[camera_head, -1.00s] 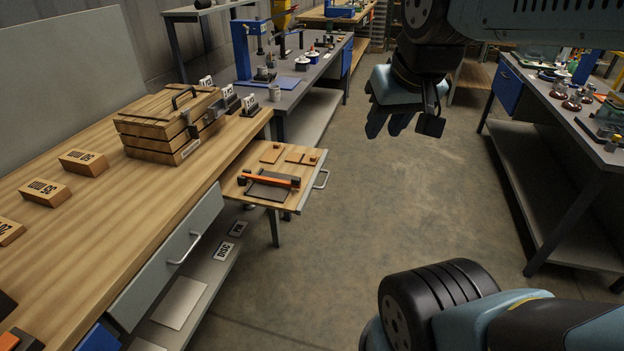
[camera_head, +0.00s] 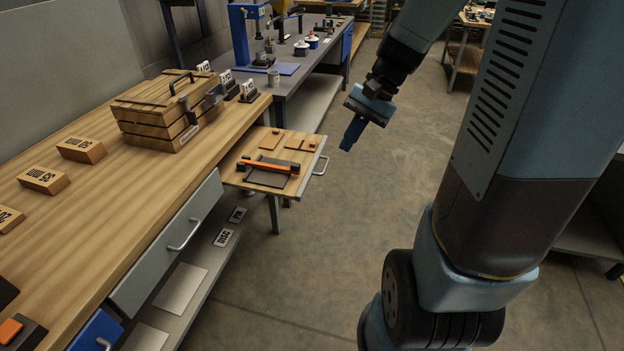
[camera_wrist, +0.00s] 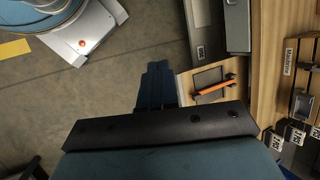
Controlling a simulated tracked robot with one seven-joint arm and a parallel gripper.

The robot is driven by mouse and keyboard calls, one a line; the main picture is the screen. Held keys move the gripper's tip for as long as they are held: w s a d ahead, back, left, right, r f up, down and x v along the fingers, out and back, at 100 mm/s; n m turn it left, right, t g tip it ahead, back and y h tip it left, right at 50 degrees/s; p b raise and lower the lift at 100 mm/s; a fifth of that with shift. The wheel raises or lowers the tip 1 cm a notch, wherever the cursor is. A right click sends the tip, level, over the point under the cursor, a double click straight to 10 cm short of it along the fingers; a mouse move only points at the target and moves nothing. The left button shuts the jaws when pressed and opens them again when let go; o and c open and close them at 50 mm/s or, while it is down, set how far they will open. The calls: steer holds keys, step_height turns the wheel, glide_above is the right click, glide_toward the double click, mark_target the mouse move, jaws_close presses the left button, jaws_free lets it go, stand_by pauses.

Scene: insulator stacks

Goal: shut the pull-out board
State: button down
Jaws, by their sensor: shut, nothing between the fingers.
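The pull-out board (camera_head: 238,178) sticks out from the front of the wooden bench, with a metal handle (camera_head: 321,166) on its outer edge. An orange and black tool (camera_head: 268,166) and small wooden pieces (camera_head: 271,141) lie on it. My gripper (camera_head: 348,146) is shut and empty. It hangs pointing down, to the right of the handle and apart from it in the head view. In the wrist view my gripper (camera_wrist: 155,88) is beside the board (camera_wrist: 187,82), whose near part is hidden behind my wrist.
A wooden crate (camera_head: 160,110) and several labelled blocks (camera_head: 82,149) stand on the bench top (camera_head: 100,205). A grey drawer (camera_head: 170,250) below is shut. A grey table (camera_head: 300,66) stands behind. The floor (camera_head: 290,270) right of the board is clear.

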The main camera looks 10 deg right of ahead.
steer(key=w+d+f+m+t+y, duration=0.35)
steer(key=f+m, duration=0.25)
steer(key=f, duration=0.4)
steer(key=w+d+f+m+t+y, duration=0.3)
steer(key=w+f+m, duration=0.25)
steer(key=f, duration=0.45)
steer(key=w+d+f+m+t+y, duration=0.35)
steer(key=f+m, duration=0.35)
steer(key=f, duration=0.3)
steer(key=x, duration=1.3)
steer(key=shift+w+a+f, duration=0.2)
steer(key=shift+w+f, duration=0.15)
steer(key=shift+f, duration=0.1)
